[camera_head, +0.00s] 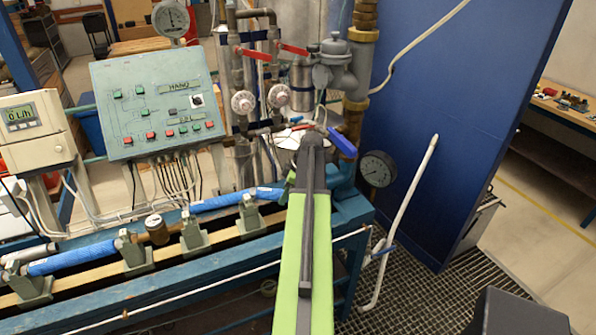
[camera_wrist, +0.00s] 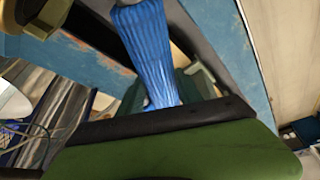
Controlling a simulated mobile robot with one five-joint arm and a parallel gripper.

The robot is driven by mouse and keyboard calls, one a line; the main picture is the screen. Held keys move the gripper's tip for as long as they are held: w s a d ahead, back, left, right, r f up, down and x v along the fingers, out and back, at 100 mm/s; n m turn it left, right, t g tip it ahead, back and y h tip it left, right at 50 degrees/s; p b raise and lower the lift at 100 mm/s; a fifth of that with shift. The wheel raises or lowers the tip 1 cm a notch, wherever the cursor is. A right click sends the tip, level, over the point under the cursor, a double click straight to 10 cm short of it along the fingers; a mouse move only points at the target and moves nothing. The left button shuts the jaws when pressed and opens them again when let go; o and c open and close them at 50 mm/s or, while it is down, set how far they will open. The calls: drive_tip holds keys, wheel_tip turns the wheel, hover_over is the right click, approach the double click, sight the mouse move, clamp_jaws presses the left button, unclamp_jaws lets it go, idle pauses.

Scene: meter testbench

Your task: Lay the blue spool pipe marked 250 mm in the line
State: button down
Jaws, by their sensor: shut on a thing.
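A blue ribbed pipe (camera_wrist: 150,50) runs down the wrist view to the dark edge of my gripper (camera_wrist: 155,118). My gripper is shut on this pipe; the fingertips are mostly hidden. In the head view my arm hides the gripper. A blue wrapped pipe (camera_head: 237,199) lies along the line on the bench and reaches to my arm, which hides what is beyond. Another blue pipe (camera_head: 70,258) lies at the left of the line, with a brass meter (camera_head: 157,231) between the two. No 250 mm marking is readable, so I cannot tell which pipe bears it.
Grey-green supports (camera_head: 194,236) stand along the blue bench (camera_head: 215,270). A control panel (camera_head: 155,95) and a digital display box (camera_head: 35,130) stand behind. A pressure gauge (camera_head: 377,169) and a blue wall panel (camera_head: 455,110) are at the right. Valves with red handles (camera_head: 250,52) rise behind my arm.

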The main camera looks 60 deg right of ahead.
drive_tip(key=shift+s+d+r, duration=0.1)
drive_tip(key=shift+s+d, duration=0.05)
drive_tip(key=shift+s, duration=0.05)
drive_tip(key=r+n+p, duration=0.2)
drive_tip(key=r+p, duration=0.1)
drive_tip(key=r+n+y+p, duration=0.1)
drive_tip(key=r+n+p, duration=0.1)
drive_tip(key=r+p, duration=0.1)
drive_tip(key=r+n+g+p, duration=0.1)
drive_tip(key=r+p, duration=0.3)
drive_tip(key=shift+s+d+n+y, duration=0.1)
drive_tip(key=shift+d+n+y, duration=0.2)
drive_tip(key=shift+n, duration=0.1)
drive_tip(key=shift+r+n+p, duration=0.25)
drive_tip(key=shift+n+p, duration=0.05)
drive_tip(key=shift+s+a+f, duration=0.1)
drive_tip(key=shift+f, duration=0.1)
wheel_tip(320, 180, down, 6)
drive_tip(key=b, duration=0.6)
drive_tip(key=shift+r, duration=0.1)
drive_tip(key=shift+f+b, duration=0.25)
drive_tip(key=shift+b, duration=0.1)
drive_tip(key=shift+f, duration=0.1)
